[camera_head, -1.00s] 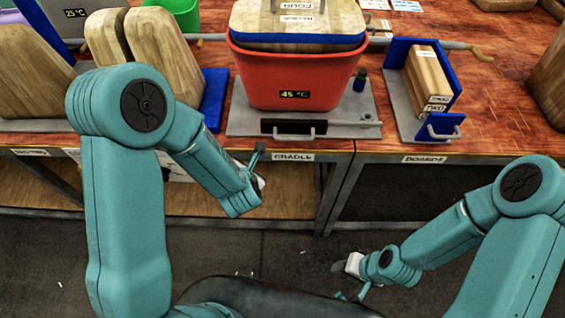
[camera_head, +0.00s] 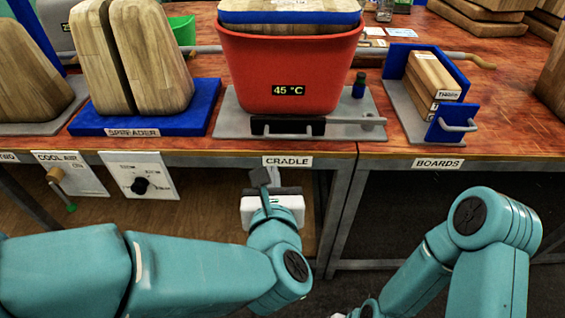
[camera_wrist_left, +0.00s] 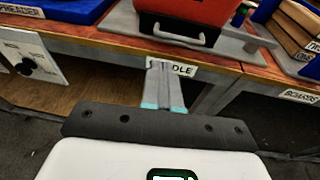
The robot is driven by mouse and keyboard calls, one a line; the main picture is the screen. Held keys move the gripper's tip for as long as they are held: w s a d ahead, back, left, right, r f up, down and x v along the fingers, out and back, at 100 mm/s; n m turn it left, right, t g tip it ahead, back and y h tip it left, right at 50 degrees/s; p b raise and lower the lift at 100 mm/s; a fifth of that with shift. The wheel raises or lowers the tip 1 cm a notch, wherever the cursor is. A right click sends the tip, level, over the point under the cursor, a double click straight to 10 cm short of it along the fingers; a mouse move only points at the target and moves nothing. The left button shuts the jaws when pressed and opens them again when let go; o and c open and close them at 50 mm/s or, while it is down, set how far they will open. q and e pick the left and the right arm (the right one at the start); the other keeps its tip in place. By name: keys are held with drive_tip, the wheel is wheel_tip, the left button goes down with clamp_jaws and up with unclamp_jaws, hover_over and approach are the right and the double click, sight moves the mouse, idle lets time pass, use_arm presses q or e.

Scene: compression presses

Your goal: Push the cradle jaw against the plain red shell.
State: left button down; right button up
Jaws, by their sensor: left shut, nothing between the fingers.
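The plain red shell (camera_head: 290,68) stands upright on the grey cradle base (camera_head: 232,124), with a 45 °C display on its front and boards on top. The dark cradle jaw (camera_head: 262,127) with a light handle lies along the shell's front lower edge; I cannot tell if they touch. In the left wrist view the shell (camera_wrist_left: 178,12) and the jaw handle (camera_wrist_left: 178,36) are at the top. My left gripper (camera_head: 261,178) is shut and empty, in front of and below the table edge by the CRADLE label. It also shows in the left wrist view (camera_wrist_left: 163,68).
The blue spreader (camera_head: 190,120) with wooden blocks stands left of the cradle. The boards holder (camera_head: 455,65) stands to the right. The table's front edge (camera_head: 230,150) lies between my left gripper and the cradle. A knob panel (camera_head: 140,172) hangs at left.

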use_arm(q)
drive_tip(key=s+d+h+b, duration=0.1)
drive_tip(key=d, duration=0.1)
approach(287, 138)
drive_tip(key=shift+m, duration=0.3)
drive_tip(key=x, duration=0.7)
use_arm(e)
drive_tip(key=shift+x, duration=0.8)
drive_tip(key=shift+d+f, duration=0.1)
drive_tip(key=shift+d, duration=0.05)
